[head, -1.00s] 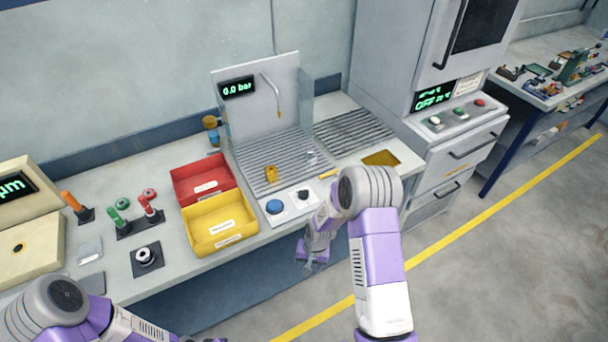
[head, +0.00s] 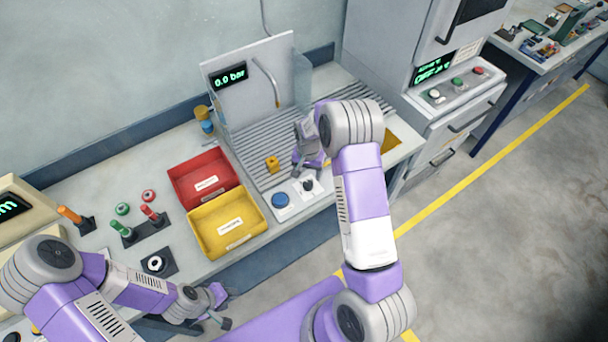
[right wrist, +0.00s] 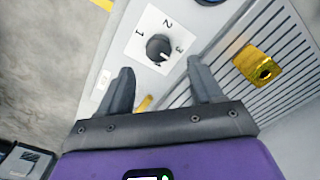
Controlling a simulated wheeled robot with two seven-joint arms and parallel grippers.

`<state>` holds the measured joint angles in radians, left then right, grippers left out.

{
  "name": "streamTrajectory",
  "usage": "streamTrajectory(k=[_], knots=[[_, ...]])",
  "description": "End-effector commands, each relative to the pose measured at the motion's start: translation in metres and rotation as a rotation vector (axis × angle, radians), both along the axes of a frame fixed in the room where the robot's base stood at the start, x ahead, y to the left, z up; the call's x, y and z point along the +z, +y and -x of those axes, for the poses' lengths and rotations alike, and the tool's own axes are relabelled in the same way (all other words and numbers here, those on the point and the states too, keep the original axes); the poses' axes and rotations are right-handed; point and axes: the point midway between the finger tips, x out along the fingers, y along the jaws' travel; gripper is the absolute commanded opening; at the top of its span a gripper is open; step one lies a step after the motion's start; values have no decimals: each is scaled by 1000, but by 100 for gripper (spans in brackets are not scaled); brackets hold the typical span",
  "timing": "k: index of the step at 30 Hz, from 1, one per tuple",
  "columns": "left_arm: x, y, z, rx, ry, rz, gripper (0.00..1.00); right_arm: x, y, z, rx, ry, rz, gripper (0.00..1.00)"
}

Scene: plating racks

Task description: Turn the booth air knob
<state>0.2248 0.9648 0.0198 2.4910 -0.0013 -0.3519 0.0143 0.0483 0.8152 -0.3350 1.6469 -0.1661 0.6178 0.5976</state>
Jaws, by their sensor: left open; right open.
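The black air knob (head: 308,184) sits on a white plate at the front edge of the booth. In the right wrist view the knob (right wrist: 158,47) shows with the marks 1, 2 and 3 around it; its exact setting is hard to tell. My right gripper (head: 305,172) is open just above and behind the knob. In the wrist view its two fingers (right wrist: 160,66) point toward the knob, one each side, apart from it. The booth display (head: 230,77) reads 0.0 bar. My left gripper (head: 220,306) is open and empty, low in front of the bench.
A blue button (head: 281,200) is left of the knob. A yellow block (head: 272,164) stands on the booth's slatted grate (head: 258,143). Red (head: 203,182) and yellow (head: 228,222) bins are to the left. The booth's back panel and a hanging nozzle (head: 272,80) stand behind.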

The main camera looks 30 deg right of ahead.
Motion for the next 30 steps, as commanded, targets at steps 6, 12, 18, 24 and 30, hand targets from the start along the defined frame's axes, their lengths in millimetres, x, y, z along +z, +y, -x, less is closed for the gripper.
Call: streamTrajectory(k=[6, 12, 18, 24, 30], knots=[[4, 0, 0, 0, 0, 0, 43, -36, 1, 1, 1, 4, -2, 65], [6, 0, 0, 0, -1, 0, 43, -57, 0, 1, 1, 1, -1, 65], [6, 0, 0, 0, -1, 0, 43, -61, 0, 0, 1, 1, -1, 65], [6, 0, 0, 0, -1, 0, 43, -61, 0, 0, 1, 1, -1, 55], [6, 0, 0, 0, -1, 0, 43, -61, 0, 0, 1, 1, -1, 24]])
